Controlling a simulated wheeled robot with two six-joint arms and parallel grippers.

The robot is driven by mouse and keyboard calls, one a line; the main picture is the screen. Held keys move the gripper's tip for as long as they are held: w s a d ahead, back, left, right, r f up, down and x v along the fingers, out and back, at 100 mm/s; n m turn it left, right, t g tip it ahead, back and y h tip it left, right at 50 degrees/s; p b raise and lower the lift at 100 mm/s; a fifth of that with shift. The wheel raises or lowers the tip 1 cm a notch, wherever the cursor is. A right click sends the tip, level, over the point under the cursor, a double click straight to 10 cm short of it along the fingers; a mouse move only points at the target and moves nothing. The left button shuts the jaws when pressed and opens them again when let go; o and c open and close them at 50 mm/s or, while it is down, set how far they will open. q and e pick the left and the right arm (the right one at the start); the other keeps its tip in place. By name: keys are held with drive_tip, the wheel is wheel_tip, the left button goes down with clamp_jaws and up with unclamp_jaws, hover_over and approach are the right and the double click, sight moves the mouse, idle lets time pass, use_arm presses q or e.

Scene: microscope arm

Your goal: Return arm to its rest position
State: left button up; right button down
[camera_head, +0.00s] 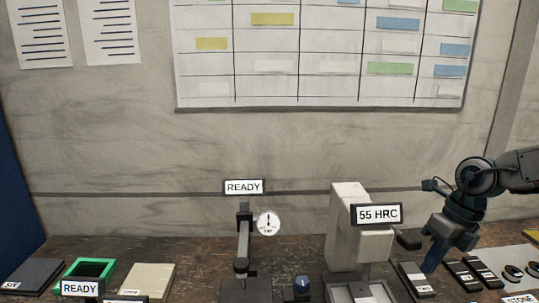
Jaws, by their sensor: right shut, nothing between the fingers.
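My right arm comes in from the right edge, bent downward. Its gripper (432,266) points down over the right part of the bench, with its fingers together and nothing seen between them. The fingertips are close to a dark block (416,279), but I cannot tell whether they touch it. My left gripper is not in view. I cannot make out a microscope for certain; a dark upright stand (243,240) with a "READY" sign (243,187) and a round white dial (268,223) stands near the middle.
A pale grey machine (345,225) with a "55 HRC" display (377,214) stands left of my right gripper. Dark blocks (460,274) lie right of it. A green-rimmed tray (70,268) and beige box (148,278) are at left. The wall is close behind the bench.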

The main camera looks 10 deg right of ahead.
drive_tip(key=w+a+f+m+t+y, duration=0.1)
drive_tip(key=a+f+m+t, duration=0.1)
drive_tip(key=f+m+t, duration=0.45)
drive_tip(key=w+a+f+m+t+y, duration=0.15)
drive_tip(key=f+m+t, duration=0.25)
drive_tip(key=m+t, duration=0.55)
drive_tip(key=s+f+m+g+h, duration=0.2)
drive_tip(key=s+f+m+h, duration=0.1)
drive_tip(key=s+f+m, duration=0.1)
drive_tip(key=s+a+f+m+g+h, duration=0.1)
drive_tip(key=s+f+m+g+h, duration=0.1)
drive_tip(key=s+f+m, duration=0.3)
drive_tip(key=s+a+f+m+g+h, duration=0.1)
drive_tip(key=s+f+m+g+h, duration=0.2)
drive_tip(key=f+m, duration=0.5)
drive_tip(key=shift+s+m+g+h, duration=0.35)
drive_tip(key=shift+s+m+g, duration=0.3)
drive_tip(key=shift+s, duration=0.55)
drive_tip(key=s+a+f+m+g+y, duration=0.25)
drive_tip(key=s+a+f+g, duration=0.2)
drive_tip(key=s+a, duration=0.4)
drive_tip(key=d+f+m+g, duration=0.1)
drive_tip(key=d+f, duration=0.2)
drive_tip(key=f, duration=2.7)
drive_tip(key=s+d+f+g, duration=0.1)
drive_tip(key=s+f, duration=1.7)
drive_tip(key=s, duration=0.1)
drive_tip(key=shift+d+f, duration=0.25)
drive_tip(key=shift+f, duration=0.1)
